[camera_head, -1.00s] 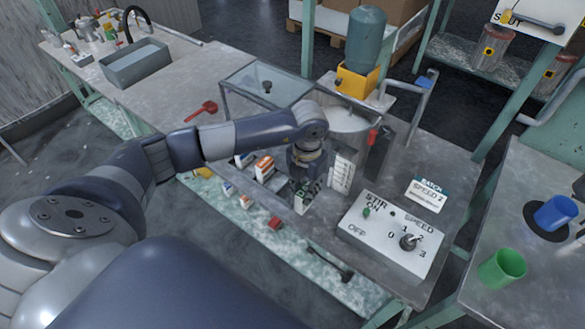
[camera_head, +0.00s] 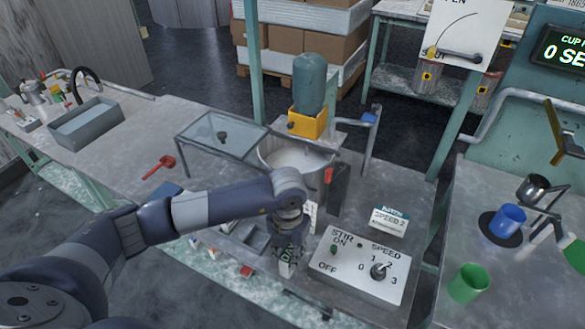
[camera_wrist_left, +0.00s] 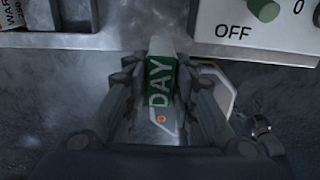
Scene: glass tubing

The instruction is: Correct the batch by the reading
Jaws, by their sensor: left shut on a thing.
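My left gripper (camera_head: 287,258) is shut on a small white box with a green band marked DAY (camera_wrist_left: 160,85). In the head view the box (camera_head: 286,270) hangs below the fingers, just left of the white stir panel (camera_head: 345,284). The panel has a green switch (camera_head: 334,248) and a black speed knob (camera_head: 378,271) marked 0 to 3; its exact setting is unclear. A card (camera_head: 390,221) behind the panel reads SPEED 2. The mixing pot (camera_head: 322,166) holds pale liquid behind my arm. A display (camera_head: 562,48) shows CUP and 0 SE, cut off. My right gripper is not in view.
A green cup (camera_head: 468,283) and a blue cup (camera_head: 508,220) stand on the right table, beside a metal cup on a stand (camera_head: 532,187). A red scoop (camera_head: 160,167) and a glass-topped stand (camera_head: 222,130) are on the left bench. A sink (camera_head: 86,124) is farther left.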

